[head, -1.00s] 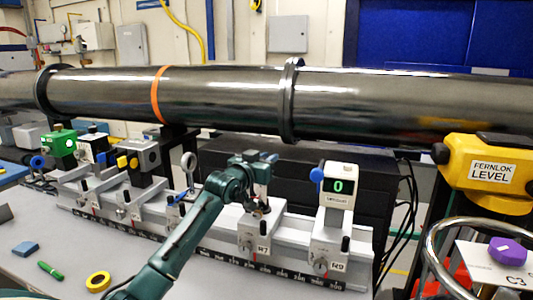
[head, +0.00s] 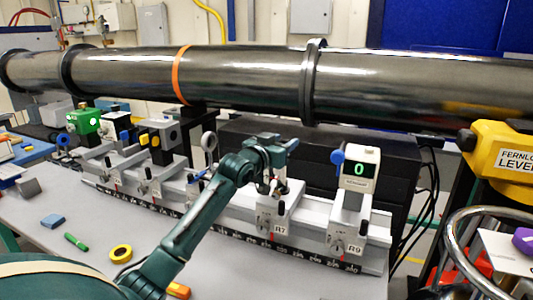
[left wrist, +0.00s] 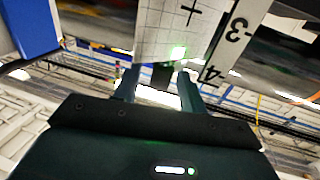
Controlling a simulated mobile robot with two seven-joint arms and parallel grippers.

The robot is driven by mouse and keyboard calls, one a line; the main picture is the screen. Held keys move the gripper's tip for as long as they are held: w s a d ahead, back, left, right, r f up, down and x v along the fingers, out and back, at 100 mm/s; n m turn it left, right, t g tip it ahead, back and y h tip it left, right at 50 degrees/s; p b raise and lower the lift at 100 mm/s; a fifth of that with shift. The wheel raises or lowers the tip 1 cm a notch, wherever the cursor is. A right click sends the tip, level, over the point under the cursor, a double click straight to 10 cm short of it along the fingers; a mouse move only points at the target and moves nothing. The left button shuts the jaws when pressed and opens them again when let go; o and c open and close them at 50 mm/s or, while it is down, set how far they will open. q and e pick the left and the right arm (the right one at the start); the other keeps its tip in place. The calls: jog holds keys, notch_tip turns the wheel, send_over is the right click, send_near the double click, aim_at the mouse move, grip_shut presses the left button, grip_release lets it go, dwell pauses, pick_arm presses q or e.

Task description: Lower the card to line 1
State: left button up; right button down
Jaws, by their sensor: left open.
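In the left wrist view a white card (left wrist: 160,32) with a faint grid and a black cross hangs in front of my left gripper. A green light spot (left wrist: 178,53) lies near its lower edge. In the head view my left gripper (head: 279,160) is at the R7 carrier (head: 272,212); the card cannot be made out there. My right gripper is not in view.
A long dark tube (head: 240,85) runs above the rail. The R9 carrier (head: 349,215) with its green "0" display (head: 359,170) stands right of R7. Yellow tape (head: 120,254), a green pen (head: 76,241) and a blue block (head: 53,221) lie on the bench.

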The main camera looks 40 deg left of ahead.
pick_arm(q)
jog(key=s+b, duration=0.1)
jog(key=s, duration=1)
jog(key=shift+d+b, duration=0.25)
jog(key=shift+b, duration=0.05)
